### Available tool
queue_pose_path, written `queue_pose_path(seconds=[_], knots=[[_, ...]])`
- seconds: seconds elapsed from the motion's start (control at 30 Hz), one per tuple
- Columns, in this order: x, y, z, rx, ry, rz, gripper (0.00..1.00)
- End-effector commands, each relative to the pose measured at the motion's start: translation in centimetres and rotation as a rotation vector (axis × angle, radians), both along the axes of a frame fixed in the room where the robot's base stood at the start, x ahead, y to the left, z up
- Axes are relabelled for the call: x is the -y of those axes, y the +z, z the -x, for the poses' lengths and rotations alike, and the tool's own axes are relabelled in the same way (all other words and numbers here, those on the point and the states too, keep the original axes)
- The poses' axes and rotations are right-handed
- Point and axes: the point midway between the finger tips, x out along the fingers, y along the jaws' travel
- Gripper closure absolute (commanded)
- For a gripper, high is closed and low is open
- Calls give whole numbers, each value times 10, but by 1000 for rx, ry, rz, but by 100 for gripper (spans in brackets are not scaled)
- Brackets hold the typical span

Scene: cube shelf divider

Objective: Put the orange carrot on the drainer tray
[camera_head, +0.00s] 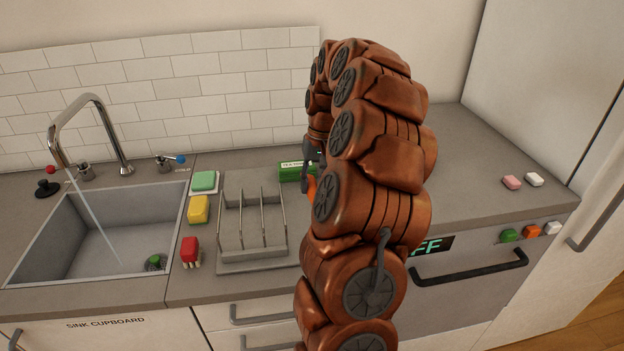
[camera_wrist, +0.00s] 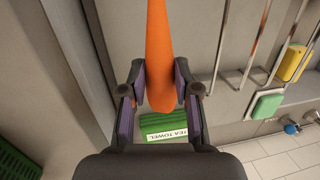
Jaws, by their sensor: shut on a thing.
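The orange carrot (camera_wrist: 160,60) is held between the two fingers of my gripper (camera_wrist: 160,92) in the wrist view. In the head view only a bit of the carrot (camera_head: 311,188) shows beside my arm, which hides most of it and much of the gripper (camera_head: 309,168). The grey drainer tray (camera_head: 254,263) with upright wire dividers lies on the counter to the left of my gripper. In the wrist view its dividers (camera_wrist: 258,45) stand to the right of the carrot, which looks apart from them.
A green tea towel pack (camera_head: 292,171) lies behind the tray, near the gripper. A green sponge (camera_head: 204,181), a yellow sponge (camera_head: 198,209) and a red brush (camera_head: 190,250) line the tray's left side. The sink (camera_head: 50,238) with running water is further left.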

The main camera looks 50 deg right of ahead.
Motion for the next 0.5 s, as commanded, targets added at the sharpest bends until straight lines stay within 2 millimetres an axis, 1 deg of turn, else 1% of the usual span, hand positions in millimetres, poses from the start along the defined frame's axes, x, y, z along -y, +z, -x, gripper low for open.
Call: queue_pose_path(seconds=[0.47,0.5], knots=[[0,-46,2,-2,-2,-3,100],[0,-52,1,-2,-2,-1,100]])
